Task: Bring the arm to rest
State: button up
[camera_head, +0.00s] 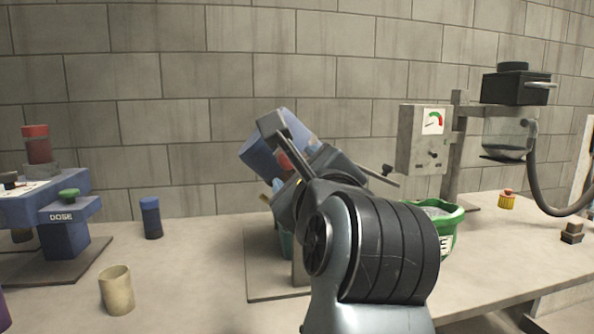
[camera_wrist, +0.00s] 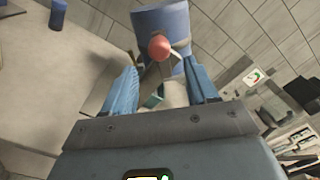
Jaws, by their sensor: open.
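My arm (camera_head: 375,250) rises from the bottom of the head view and reaches over the bench toward the middle. My gripper (camera_wrist: 162,72) shows in the wrist view with its two blue fingers apart. A blue cylinder (camera_wrist: 165,18) with a red knob (camera_wrist: 159,46) is ahead of the gap between the fingers. I cannot tell how far off it is, and I see no contact. In the head view a tilted blue cylinder (camera_head: 258,158) stands behind my arm, which hides much of its mount.
On the bench (camera_head: 200,270) stand a blue dosing device (camera_head: 65,215) with a green button, a blue-capped bottle (camera_head: 151,218) and a beige cup (camera_head: 116,291). A green bin (camera_head: 447,230), a grey gauge box (camera_head: 424,140) and a yellow-red knob (camera_head: 507,200) are at right.

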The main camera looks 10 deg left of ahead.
jog(key=s+d+f+n+h+p, duration=0.1)
jog(key=s+d+f+n, duration=0.5)
jog(key=d+f+n, duration=0.35)
jog(key=s+d+f+n+h+p, duration=0.2)
jog(key=s+d+f+n, duration=0.45)
jog(key=d+f, duration=0.5)
jog(key=s+d+f+n+g, duration=0.1)
jog(key=s+d+f+n, duration=0.15)
jog(key=s, duration=0.55)
jog(key=s+d+f+n, duration=0.2)
jog(key=s+d+f, duration=0.15)
jog(key=s, duration=0.35)
jog(key=s+a+r+n+g+h+p, duration=0.1)
jog(key=s+r+n+h+p, duration=0.1)
jog(key=s, duration=1.5)
jog(key=shift+s+n+h, duration=0.3)
jog(key=shift+n, duration=0.15)
